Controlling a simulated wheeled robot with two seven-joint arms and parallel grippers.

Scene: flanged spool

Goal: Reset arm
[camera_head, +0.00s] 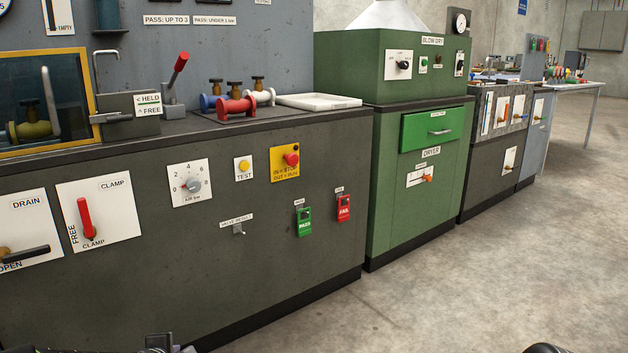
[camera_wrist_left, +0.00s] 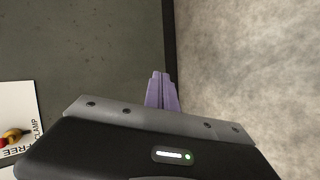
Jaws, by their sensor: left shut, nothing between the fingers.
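My left gripper (camera_wrist_left: 161,92) shows in the left wrist view with its purple fingers together and nothing between them. It hangs in front of the grey bench's front panel, near the panel's dark lower edge, and touches nothing that I can see. In the head view only small dark parts of my own body show along the bottom edge. My right gripper is not in view.
The grey test bench (camera_head: 270,220) carries a red-handled clamp lever (camera_head: 84,216), a dial (camera_head: 191,184) and pass/fail switches. Red (camera_head: 236,107), blue and white flanged pieces stand on top beside a white tray (camera_head: 318,101). A green dryer (camera_head: 420,190) stands right; floor (camera_head: 480,290) is clear.

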